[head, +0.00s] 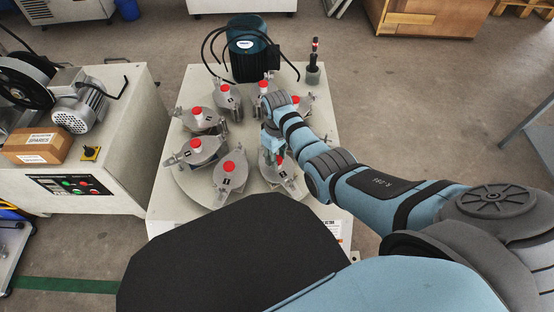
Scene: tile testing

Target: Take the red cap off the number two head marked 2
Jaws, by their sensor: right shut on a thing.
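Several grey heads with red caps stand in a ring on a round plate (182,180) on the machine's top. My right gripper (272,156) points down over the front right of the ring and is shut on a red cap (279,161) at the front right head (290,184). I cannot tell whether that cap is still seated on the head. The marks on the heads are too small to read, so I cannot tell which one is number 2. My right forearm hides the right side of the ring. My left gripper is not in view.
A blue-green motor (248,50) with black cables stands behind the ring, and a small black post (314,66) at the back right corner. A cardboard box (38,146) and a grey motor (80,106) sit on the left cabinet.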

